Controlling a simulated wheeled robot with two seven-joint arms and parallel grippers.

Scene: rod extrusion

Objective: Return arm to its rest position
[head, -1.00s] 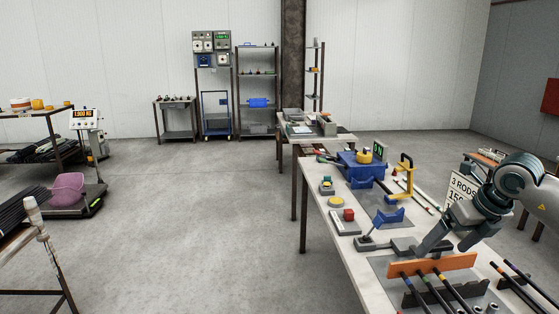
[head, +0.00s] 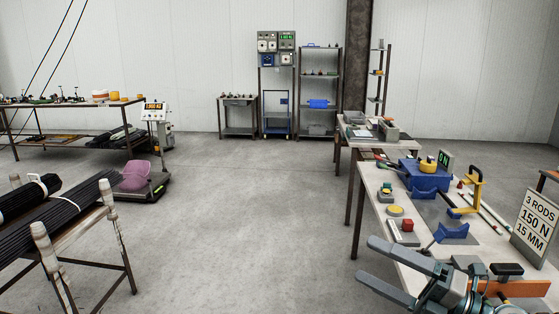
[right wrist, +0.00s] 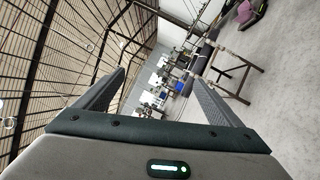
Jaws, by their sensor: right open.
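My right gripper (head: 393,272) shows at the lower right of the head view, in front of the near edge of the workbench (head: 372,207). Its two fingers point left and stand apart, with nothing between them. In the right wrist view the two fingers (right wrist: 158,95) are also spread and empty, with the room and its roof beams beyond them. My right forearm hides part of the orange rod rack (head: 515,288). My left gripper is not in view.
The bench holds a blue machine (head: 421,174), a yellow clamp (head: 472,190), a red button box (head: 407,226) and a sign (head: 537,219). A rack of black rods (head: 62,216) stands at left. A scale with a pink bag (head: 134,177) stands behind it. The middle floor is clear.

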